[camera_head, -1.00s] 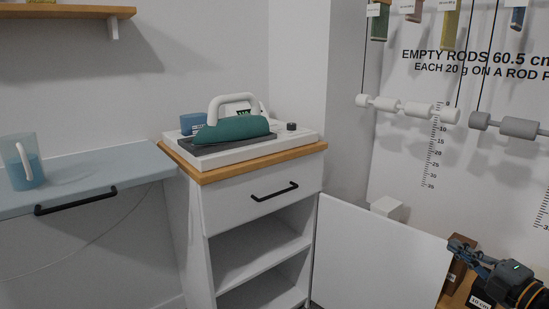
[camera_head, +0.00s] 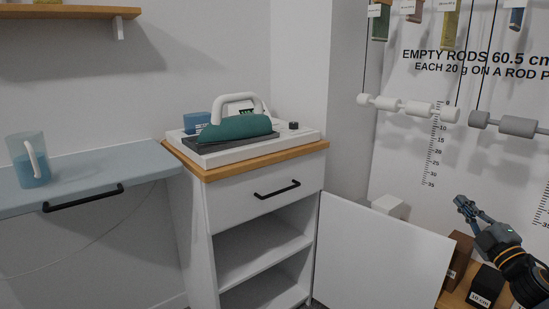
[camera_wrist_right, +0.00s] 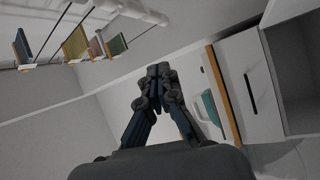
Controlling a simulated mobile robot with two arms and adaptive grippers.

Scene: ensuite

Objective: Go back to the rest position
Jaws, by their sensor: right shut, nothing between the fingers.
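My right gripper (camera_head: 466,207) is at the lower right of the head view, raised above some small dark blocks. In the right wrist view its fingertips (camera_wrist_right: 158,72) meet, and nothing is between them. It touches nothing that I can see. My left gripper is not in view.
Labelled dark blocks (camera_head: 487,284) are below my right gripper. A jug (camera_head: 28,162) stands on the left counter (camera_head: 95,180).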

